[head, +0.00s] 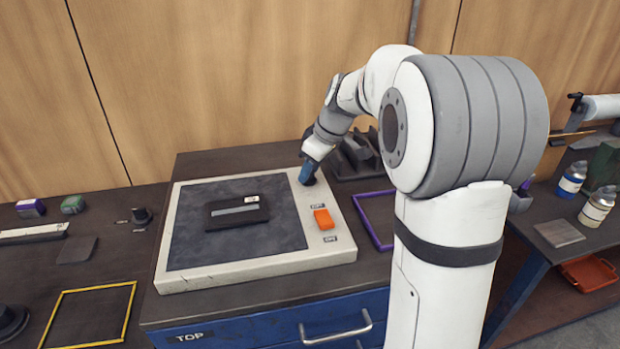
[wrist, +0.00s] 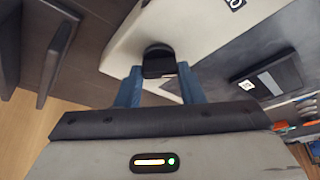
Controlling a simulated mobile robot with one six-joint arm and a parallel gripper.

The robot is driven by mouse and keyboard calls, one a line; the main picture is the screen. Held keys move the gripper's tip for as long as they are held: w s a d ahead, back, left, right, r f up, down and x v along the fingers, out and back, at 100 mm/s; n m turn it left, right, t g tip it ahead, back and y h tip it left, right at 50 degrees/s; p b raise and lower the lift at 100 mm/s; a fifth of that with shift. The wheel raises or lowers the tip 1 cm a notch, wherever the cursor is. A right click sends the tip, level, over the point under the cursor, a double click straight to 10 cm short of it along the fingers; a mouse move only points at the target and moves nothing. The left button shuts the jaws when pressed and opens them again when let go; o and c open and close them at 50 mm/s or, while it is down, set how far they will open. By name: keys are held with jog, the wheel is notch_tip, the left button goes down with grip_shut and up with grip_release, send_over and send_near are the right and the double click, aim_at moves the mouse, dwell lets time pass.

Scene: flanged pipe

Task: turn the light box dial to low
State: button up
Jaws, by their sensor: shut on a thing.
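The light box (head: 262,268) lies on the bench, with a pale frame around a dark, unlit-looking panel. My gripper (head: 307,178) reaches down at its back right corner. In the wrist view the blue fingers (wrist: 159,72) sit on both sides of a black dial (wrist: 158,59) on the pale frame and are shut on it. The gripper hides the dial in the head view, and no dial mark or setting can be read. An orange rocker switch (head: 323,219) sits on the right side of the frame, with small labels above and below it.
A black flat case (head: 238,212) lies on the panel. A dark rack (head: 356,158) stands behind my gripper, and a purple outline (head: 362,222) is to the right.

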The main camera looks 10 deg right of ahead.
jog(key=n, duration=0.2)
jog(key=n+g+b, duration=0.1)
jog(key=n, duration=0.1)
jog(key=shift+w+d+n+g+y, duration=0.1)
jog(key=shift+w+n+g+y, duration=0.05)
jog(key=shift+n+g+y, duration=0.2)
jog(key=shift+n+g+b, duration=0.3)
jog(key=shift+n+g, duration=0.45)
jog(key=shift+n, duration=1.2)
jog(key=o, duration=1)
jog(key=v, duration=0.7)
jog(key=shift+w+d+r, duration=0.1)
jog(key=shift+d+r, duration=0.15)
jog(key=shift+r, duration=0.05)
